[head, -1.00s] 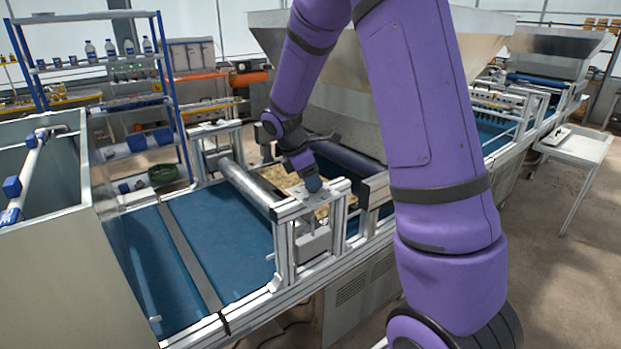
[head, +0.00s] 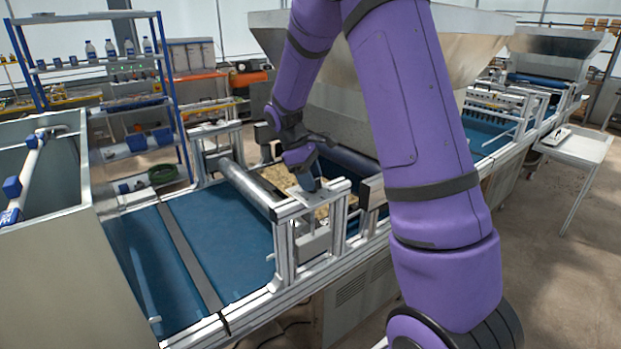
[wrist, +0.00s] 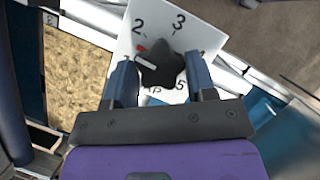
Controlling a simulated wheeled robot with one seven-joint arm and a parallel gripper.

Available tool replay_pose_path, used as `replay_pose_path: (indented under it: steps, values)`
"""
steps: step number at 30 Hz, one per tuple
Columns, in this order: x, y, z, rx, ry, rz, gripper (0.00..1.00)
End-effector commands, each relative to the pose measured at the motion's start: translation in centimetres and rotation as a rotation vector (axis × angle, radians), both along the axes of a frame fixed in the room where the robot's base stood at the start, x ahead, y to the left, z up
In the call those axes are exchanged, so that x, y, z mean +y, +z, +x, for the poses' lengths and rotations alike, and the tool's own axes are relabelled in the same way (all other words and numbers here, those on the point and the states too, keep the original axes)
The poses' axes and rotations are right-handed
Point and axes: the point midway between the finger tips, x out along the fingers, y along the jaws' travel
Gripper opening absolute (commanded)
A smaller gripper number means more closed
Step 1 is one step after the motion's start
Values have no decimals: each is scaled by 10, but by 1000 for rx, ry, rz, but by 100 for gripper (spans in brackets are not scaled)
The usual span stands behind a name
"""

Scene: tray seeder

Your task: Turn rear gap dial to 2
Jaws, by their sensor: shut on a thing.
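The rear gap dial is a dark, lobed knob (wrist: 160,71) on a white numbered plate (wrist: 205,18) in the wrist view. The digits 2, 3 and 5 are readable; other marks are partly hidden by the knob and my gripper. A white pointer line on the knob points left and slightly up, below the 2 and close to a small red mark. My gripper (wrist: 162,80) is shut on the knob, one blue-grey finger on each side. In the head view my gripper (head: 308,184) is at the plate on top of the aluminium frame, and the knob is hidden.
A grey roller (head: 247,188) lies beside the dial's frame, above a blue conveyor belt (head: 222,250). Aluminium posts (head: 284,255) stand close to the plate. A large metal hopper (head: 345,115) rises behind. A bed of brown material (wrist: 70,80) shows left of the plate.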

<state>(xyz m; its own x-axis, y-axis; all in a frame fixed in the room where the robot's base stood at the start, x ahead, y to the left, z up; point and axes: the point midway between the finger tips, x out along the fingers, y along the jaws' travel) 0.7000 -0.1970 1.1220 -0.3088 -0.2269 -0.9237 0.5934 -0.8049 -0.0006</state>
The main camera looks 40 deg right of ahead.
Motion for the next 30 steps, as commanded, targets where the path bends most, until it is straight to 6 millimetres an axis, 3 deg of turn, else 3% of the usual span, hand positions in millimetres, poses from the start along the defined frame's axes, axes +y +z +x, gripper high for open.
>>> replay_pose_path:
  steps: [15, 30]
  values:
    - [-3, 1, 2, -2, -378, 0, 27]
    - [-3, 1, 2, -3, -471, 0, 27]
